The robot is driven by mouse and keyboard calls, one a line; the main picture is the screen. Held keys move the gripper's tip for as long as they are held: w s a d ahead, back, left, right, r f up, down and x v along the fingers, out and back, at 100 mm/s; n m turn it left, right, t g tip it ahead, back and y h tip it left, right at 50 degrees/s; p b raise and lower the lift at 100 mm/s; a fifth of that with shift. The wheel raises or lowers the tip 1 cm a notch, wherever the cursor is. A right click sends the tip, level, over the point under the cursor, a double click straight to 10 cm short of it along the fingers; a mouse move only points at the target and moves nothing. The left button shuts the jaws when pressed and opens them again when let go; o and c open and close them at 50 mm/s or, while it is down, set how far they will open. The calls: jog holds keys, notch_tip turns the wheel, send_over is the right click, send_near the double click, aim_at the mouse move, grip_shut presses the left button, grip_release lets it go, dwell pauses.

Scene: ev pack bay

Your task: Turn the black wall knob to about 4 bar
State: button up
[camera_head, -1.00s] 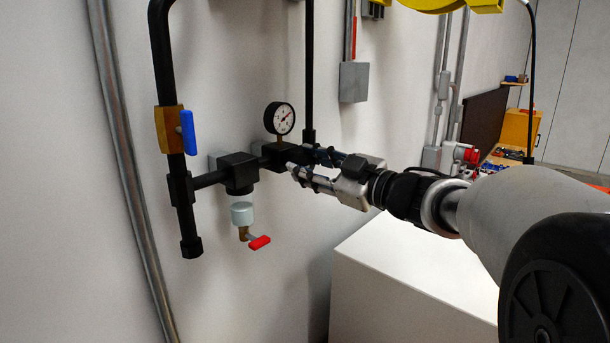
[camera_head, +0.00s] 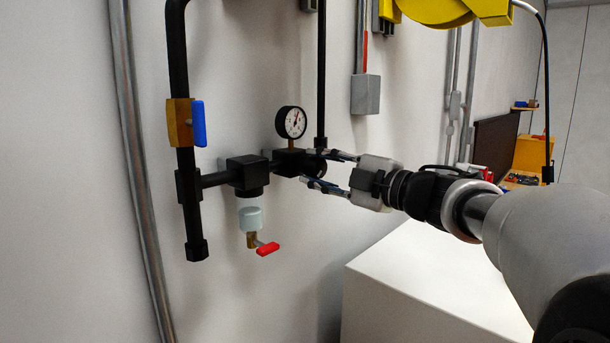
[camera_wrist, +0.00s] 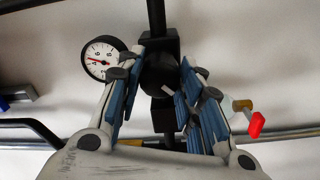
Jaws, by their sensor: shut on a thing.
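The black wall knob (camera_wrist: 160,74) sits on the front of the black regulator body (camera_head: 291,160) on the wall pipe. My gripper (camera_head: 317,169) is shut on the knob, with a finger on either side of it; in the head view the fingers partly hide the knob. In the wrist view my gripper (camera_wrist: 164,78) has its blue-padded fingers around the knob. The round white pressure gauge (camera_head: 291,122) stands just above the regulator. Its red needle points nearly straight up in the head view; the numbers are too small to read surely. The gauge also shows in the wrist view (camera_wrist: 100,59).
Left of the regulator are a filter bowl (camera_head: 250,218) with a red drain lever (camera_head: 267,249) and a blue-handled valve (camera_head: 199,123). A white box (camera_head: 430,285) stands below my arm. A yellow reel (camera_head: 440,12) hangs above.

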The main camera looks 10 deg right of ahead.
dwell(0.5)
jog(key=o, duration=1.1)
jog(key=shift+c, duration=0.2)
jog(key=v, duration=1.2)
jog(key=shift+w+d, duration=0.1)
jog(key=shift+w, duration=0.05)
